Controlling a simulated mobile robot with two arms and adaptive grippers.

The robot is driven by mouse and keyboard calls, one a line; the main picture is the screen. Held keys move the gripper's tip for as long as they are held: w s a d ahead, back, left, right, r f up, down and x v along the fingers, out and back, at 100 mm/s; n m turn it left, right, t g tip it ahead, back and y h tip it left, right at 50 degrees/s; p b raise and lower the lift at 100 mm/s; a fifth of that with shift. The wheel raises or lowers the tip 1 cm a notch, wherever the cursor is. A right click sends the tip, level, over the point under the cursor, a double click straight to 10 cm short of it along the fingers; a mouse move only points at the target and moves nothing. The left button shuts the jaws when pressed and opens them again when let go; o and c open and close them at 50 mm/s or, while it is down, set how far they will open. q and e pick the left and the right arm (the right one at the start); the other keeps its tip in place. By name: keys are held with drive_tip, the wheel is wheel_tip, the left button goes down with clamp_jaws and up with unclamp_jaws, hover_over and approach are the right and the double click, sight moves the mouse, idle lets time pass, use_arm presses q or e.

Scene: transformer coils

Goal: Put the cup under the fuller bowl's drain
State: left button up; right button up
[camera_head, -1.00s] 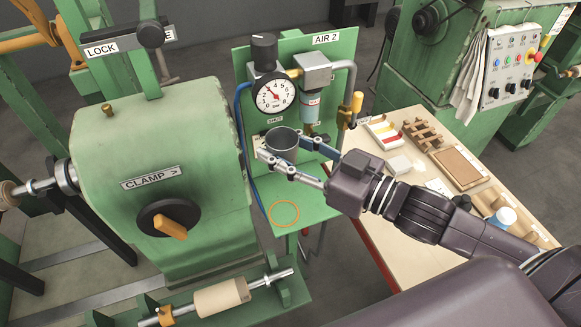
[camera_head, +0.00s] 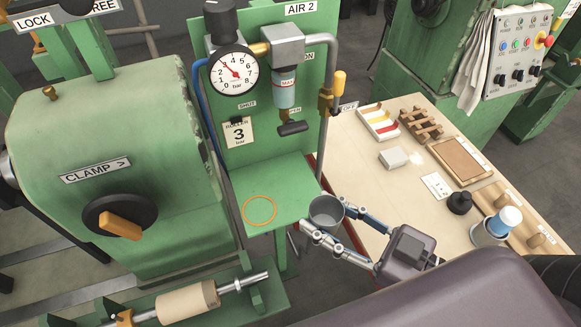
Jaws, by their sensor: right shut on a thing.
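The grey cup (camera_head: 326,212) is upright between the fingers of my right gripper (camera_head: 325,222), which is shut on it. The cup appears at the front right corner of the green shelf (camera_head: 285,178); its height above the shelf is hard to tell. The AIR 2 unit holds a clear bowl (camera_head: 285,94) with a MAX label and bluish contents. A dark drain lever (camera_head: 293,128) sits under that bowl, up and left of the cup. An orange ring (camera_head: 260,211) is marked on the shelf, left of the cup. No other bowl shows. My left gripper is not in view.
A pressure gauge (camera_head: 233,71) and a grey pipe with a yellow-handled valve (camera_head: 338,84) flank the bowl. The green clamp machine (camera_head: 110,170) stands left. The bench (camera_head: 360,165) at right carries trays, blocks and a white-capped container (camera_head: 490,228). The shelf top is clear.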

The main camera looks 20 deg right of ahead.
drive_tip(key=w+b, duration=0.2)
drive_tip(key=w, duration=0.4)
drive_tip(key=w+f+b, duration=0.1)
drive_tip(key=w+b, duration=0.1)
drive_tip(key=w, duration=0.5)
drive_tip(key=w+f+b, duration=0.1)
drive_tip(key=w+b, duration=0.1)
drive_tip(key=w, duration=0.4)
drive_tip(key=shift+w+a, duration=0.25)
drive_tip(key=shift+a, duration=0.1)
wheel_tip(320, 180, down, 5)
drive_tip(key=shift+r, duration=0.2)
drive_tip(key=shift+w+f, duration=0.1)
drive_tip(key=shift+f, duration=0.1)
drive_tip(key=shift+f, duration=0.1)
drive_tip(key=o, duration=0.8)
drive_tip(key=shift+o, duration=0.2)
